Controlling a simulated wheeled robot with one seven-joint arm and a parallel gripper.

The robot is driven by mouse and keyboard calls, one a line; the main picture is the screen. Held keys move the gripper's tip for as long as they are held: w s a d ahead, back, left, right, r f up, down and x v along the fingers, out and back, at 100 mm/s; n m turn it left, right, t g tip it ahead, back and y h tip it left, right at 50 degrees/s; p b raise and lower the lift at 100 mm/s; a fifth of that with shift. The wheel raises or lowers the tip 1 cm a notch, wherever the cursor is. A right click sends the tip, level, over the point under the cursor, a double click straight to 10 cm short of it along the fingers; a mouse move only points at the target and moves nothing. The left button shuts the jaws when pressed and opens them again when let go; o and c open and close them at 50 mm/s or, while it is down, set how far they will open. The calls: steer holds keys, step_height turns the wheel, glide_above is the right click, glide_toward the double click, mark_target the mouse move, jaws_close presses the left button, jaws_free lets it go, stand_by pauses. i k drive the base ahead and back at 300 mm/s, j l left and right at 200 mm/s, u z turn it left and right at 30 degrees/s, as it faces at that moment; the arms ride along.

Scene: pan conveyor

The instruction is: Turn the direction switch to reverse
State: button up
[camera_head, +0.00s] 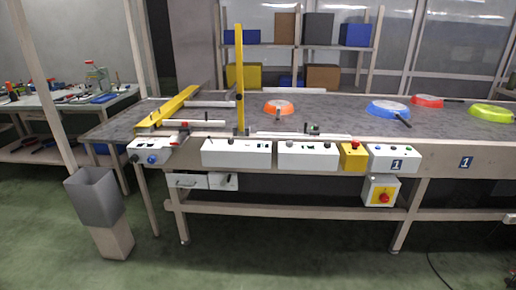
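The direction switch cannot be told apart for sure at this size. Control boxes line the front edge of the conveyor (330,122). The left box (140,148) has blue and dark knobs. Two long white boxes (220,153) (293,158) carry small dark and green parts too small to read. A white box (407,164) to their right bears a "1" label and small coloured buttons. A yellow-and-white box (370,197) with a red knob hangs below it. My gripper is not in view.
Orange, blue, red and green pans (278,107) (384,106) (426,101) (488,111) lie on the conveyor. A yellow post (240,70) and a yellow angled guide (170,104) stand at its left. A grey bin (93,198) stands on the floor at left. The front floor is clear.

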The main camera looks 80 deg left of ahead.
mark_target(289, 144)
steer(key=u, duration=2.05)
steer(key=i+l+u, duration=0.2)
steer(key=u, duration=0.2)
steer(key=i+l+u, duration=0.15)
steer(key=u, duration=0.25)
steer(key=i+l+u, duration=0.1)
steer(key=l+u, duration=0.3)
steer(key=i+l+u, duration=0.1)
steer(key=l, duration=0.35)
steer(key=i+l, duration=0.15)
steer(key=l, duration=0.3)
steer(key=i+l+u, duration=0.15)
steer(key=l, duration=0.8)
steer(key=i+u, duration=0.05)
